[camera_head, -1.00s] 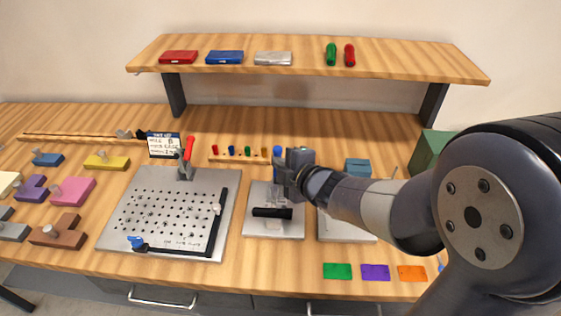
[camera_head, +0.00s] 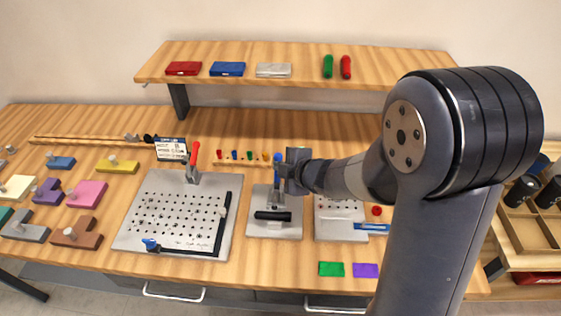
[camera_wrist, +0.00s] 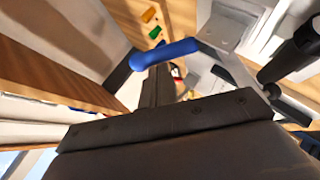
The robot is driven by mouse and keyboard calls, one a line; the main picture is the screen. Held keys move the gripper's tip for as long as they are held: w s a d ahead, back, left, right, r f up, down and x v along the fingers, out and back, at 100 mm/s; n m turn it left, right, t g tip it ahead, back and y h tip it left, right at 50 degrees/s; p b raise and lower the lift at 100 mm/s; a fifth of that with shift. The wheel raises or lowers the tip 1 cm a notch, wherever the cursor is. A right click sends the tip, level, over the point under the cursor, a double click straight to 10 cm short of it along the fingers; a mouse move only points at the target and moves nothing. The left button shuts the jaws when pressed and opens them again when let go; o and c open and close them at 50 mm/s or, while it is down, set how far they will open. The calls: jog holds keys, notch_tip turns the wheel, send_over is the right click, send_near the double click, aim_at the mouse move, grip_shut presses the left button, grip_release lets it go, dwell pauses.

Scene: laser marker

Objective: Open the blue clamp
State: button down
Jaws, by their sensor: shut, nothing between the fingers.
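The blue clamp has a blue handle (camera_head: 280,166) that stands raised above its metal body on a grey plate (camera_head: 264,233). A black bar (camera_head: 272,216) lies across this plate. In the wrist view the blue handle (camera_wrist: 165,53) lies just past the tip of my fingers, with a metal bracket (camera_wrist: 232,28) to its right. My gripper (camera_head: 287,172) is shut and empty, close against the right side of the handle. In the wrist view my fingers (camera_wrist: 158,85) are together beside the handle; I cannot tell whether they touch it.
A perforated plate (camera_head: 178,212) with a red-handled clamp (camera_head: 194,155) stands to the left. Another plate (camera_head: 340,232) with a red button (camera_head: 376,210) is to the right. The shelf (camera_head: 300,82) overhangs the bench behind. Green (camera_head: 331,269) and purple (camera_head: 364,270) tiles lie in front.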

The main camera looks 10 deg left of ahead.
jog(key=shift+w+f, duration=0.25)
jog(key=shift+w, duration=0.4)
jog(key=shift+w+f, duration=0.2)
jog(key=shift+w, duration=0.55)
jog(key=shift+a+p, duration=0.1)
jog(key=shift+p, duration=0.2)
jog(key=shift+a+r, duration=0.1)
jog(key=shift+r, duration=0.3)
jog(key=s+r+p, duration=0.1)
jog(key=r, duration=0.1)
jog(key=s+r+p, duration=0.1)
jog(key=r, duration=0.1)
jog(key=shift+s+p, duration=0.1)
jog(key=shift+p, duration=0.3)
jog(key=s+d+r+p, duration=0.2)
jog(key=s+d+r, duration=0.1)
jog(key=d+r, duration=0.2)
jog(key=shift+d+r, duration=0.2)
jog(key=shift+r, duration=0.3)
